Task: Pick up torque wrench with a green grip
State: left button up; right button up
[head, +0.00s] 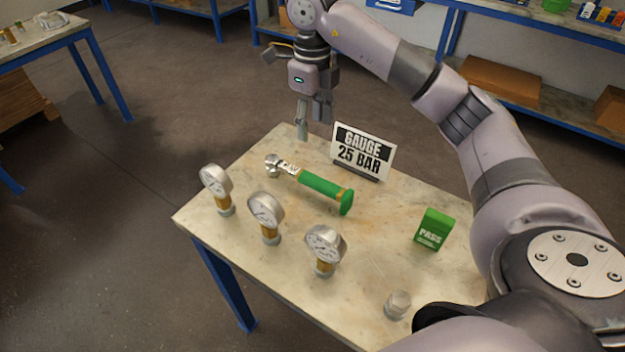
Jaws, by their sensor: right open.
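The torque wrench with a green grip (320,186) lies on the worktable (285,268). Its metal ratchet head points to the back left and its green grip end to the front right. My right gripper (312,128) points down above the far corner of the table, behind the wrench and apart from it. It is open with nothing between its fingers. My left gripper is not in the head view.
Three pressure gauges (216,183) (265,212) (324,247) stand along the near left edge. A "GAUGE 25 BAR" sign (362,152) stands behind the wrench, close to my right gripper. A green "PASS" box (434,229) and a small metal cap (397,304) are at the right.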

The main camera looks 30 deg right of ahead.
jog(key=p, duration=0.2)
send_over(312, 177)
notch_tip(312, 177, down, 11)
jog(key=shift+f, duration=0.2)
notch_tip(312, 177, down, 4)
jog(key=shift+s+f+p, duration=0.1)
jog(key=shift+p, duration=0.6)
jog(key=shift+f, duration=0.6)
jog(key=shift+c, duration=0.5)
jog(key=shift+r, duration=0.15)
grip_shut()
